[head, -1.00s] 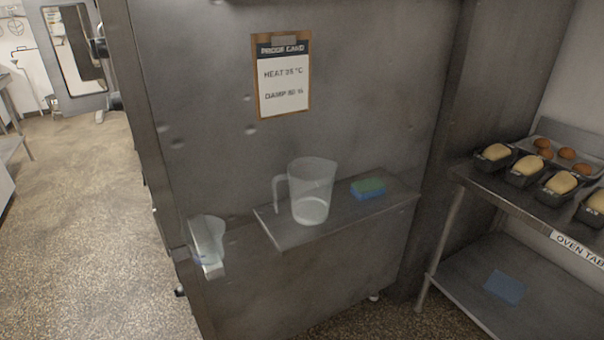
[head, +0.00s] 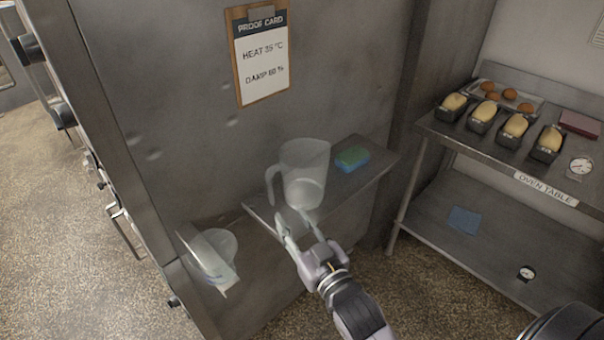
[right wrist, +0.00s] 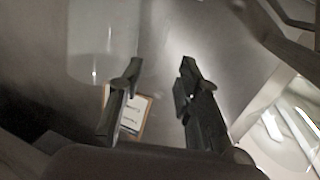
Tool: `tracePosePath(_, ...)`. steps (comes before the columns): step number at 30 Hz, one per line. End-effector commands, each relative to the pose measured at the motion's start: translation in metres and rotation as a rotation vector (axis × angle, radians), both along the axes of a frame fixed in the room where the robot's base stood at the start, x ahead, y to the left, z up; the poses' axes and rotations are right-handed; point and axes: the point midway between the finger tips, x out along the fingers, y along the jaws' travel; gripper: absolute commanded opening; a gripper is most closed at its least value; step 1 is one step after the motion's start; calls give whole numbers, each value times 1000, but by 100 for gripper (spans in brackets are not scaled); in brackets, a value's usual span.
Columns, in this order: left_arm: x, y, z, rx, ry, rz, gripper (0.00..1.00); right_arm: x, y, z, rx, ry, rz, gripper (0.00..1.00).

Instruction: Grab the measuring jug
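The measuring jug (head: 304,178) is clear, with its handle on the left, and stands upright on a small metal shelf (head: 350,187) on the steel cabinet's side. My right gripper (head: 296,218) is open and empty. Its fingers point up toward the jug, just in front of and below it, overlapping its lower part in the head view; contact cannot be told. In the right wrist view the open fingers (right wrist: 160,68) have nothing between them, and a pale translucent shape, probably the jug (right wrist: 102,40), is at upper left. My left gripper is not in view.
A clear plastic holder (head: 212,256) hangs at the left. A proof card clipboard (head: 260,62) hangs above. The oven table (head: 440,130) at right bears loaf tins. Open floor lies at left.

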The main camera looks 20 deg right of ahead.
Motion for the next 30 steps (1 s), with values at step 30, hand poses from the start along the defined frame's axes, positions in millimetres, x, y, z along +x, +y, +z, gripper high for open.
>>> tracePosePath(30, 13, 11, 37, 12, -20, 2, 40, 114, 11, 1, 1, 1, 0, 32)
